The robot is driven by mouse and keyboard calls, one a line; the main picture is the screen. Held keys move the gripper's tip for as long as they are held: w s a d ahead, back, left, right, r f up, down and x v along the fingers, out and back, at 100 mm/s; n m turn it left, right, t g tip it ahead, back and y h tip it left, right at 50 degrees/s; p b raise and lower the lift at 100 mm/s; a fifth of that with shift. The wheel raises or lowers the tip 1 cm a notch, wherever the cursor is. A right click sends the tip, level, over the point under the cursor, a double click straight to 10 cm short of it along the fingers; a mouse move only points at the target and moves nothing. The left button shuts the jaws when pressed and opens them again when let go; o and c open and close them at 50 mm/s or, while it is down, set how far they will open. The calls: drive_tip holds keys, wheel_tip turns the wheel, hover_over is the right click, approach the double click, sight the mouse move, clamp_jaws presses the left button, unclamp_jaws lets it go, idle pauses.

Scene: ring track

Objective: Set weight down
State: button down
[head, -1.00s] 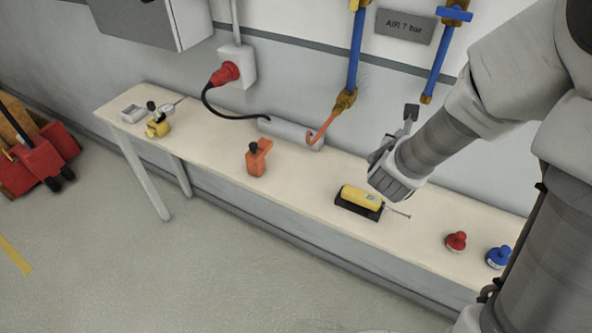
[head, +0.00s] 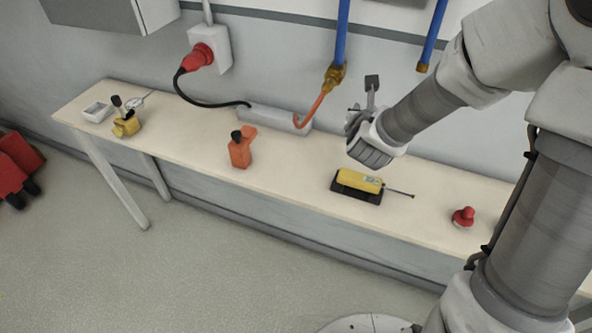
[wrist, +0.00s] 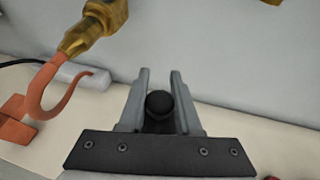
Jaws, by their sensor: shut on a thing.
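My gripper (head: 353,124) is above the bench, near the wall, behind the yellow device in the head view. In the wrist view my gripper (wrist: 160,76) has its two grey fingers on either side of a dark round knob (wrist: 160,103), and is shut on it. This looks like the top of the held weight; its body is hidden, and the head view does not show it clearly. The pale bench top (head: 290,175) lies below.
On the bench are a yellow device on a black base (head: 358,182), a red knobbed piece (head: 463,217), an orange black-topped object (head: 240,152), a yellow tool (head: 127,125) and a white tray (head: 97,111).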

drive_tip(key=w+f+b, duration=0.1)
drive_tip(key=b, duration=0.1)
drive_tip(key=w+d+n+y+b, duration=0.1)
drive_tip(key=b, duration=0.2)
drive_tip(key=w+f+n+y+b, duration=0.1)
drive_tip(key=b, duration=0.2)
drive_tip(key=shift+w+d+f, duration=0.15)
drive_tip(key=shift+d+f, duration=0.1)
drive_tip(key=shift+f, duration=0.1)
drive_tip(key=shift+r+b, duration=0.1)
drive_tip(key=shift+b, duration=0.4)
drive_tip(key=shift+y, duration=0.4)
drive_tip(key=shift+w+a+f, duration=0.1)
drive_tip(key=shift+a+f, duration=2.6)
drive_tip(key=shift+a, duration=0.2)
drive_tip(key=shift+w+a+f, duration=0.1)
drive_tip(key=shift+a+f, duration=2.6)
drive_tip(key=shift+a, duration=0.2)
